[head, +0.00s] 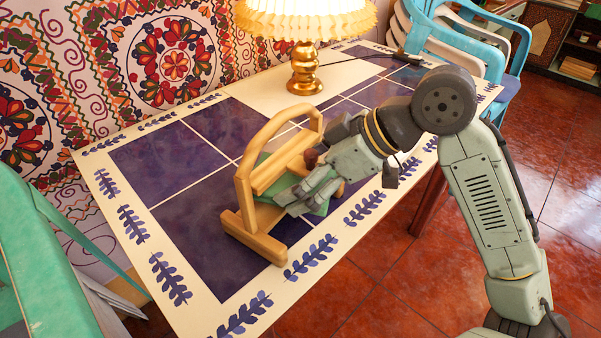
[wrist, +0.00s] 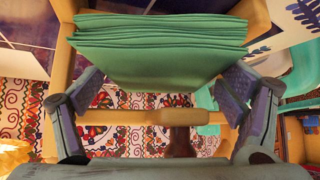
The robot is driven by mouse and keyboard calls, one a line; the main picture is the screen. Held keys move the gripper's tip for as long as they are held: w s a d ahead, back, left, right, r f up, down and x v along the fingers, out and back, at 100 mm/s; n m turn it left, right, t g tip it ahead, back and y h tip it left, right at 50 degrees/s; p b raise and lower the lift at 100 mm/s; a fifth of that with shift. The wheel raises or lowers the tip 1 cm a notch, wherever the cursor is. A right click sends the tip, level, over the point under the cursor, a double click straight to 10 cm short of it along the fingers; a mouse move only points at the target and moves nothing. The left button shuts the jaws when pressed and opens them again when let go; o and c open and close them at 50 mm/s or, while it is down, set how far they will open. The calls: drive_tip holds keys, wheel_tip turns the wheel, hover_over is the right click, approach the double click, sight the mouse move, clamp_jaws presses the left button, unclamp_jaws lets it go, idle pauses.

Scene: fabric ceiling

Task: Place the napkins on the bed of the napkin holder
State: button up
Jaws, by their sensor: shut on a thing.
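In the wrist view the napkins (wrist: 160,45) lie between the two fingers of my gripper (wrist: 164,80), which is shut on the stack from both sides.
A lamp with a gold base (head: 304,72) stands behind the holder. The table (head: 165,160) is clear to the left of the holder. Blue and white chairs (head: 470,40) stand at the back right, and a green chair (head: 45,265) is at the left.

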drive_tip(key=shift+a+f, duration=0.2)
drive_tip(key=shift+f, duration=0.1)
drive_tip(key=shift+f+b, duration=0.35)
drive_tip(key=shift+f, duration=0.25)
drive_tip(key=o, duration=1)
drive_tip(key=shift+r+p, duration=0.3)
drive_tip(key=shift+r, duration=0.05)
drive_tip(key=v, duration=1.2)
drive_tip(key=shift+w+r, duration=0.1)
drive_tip(key=shift+r, duration=0.2)
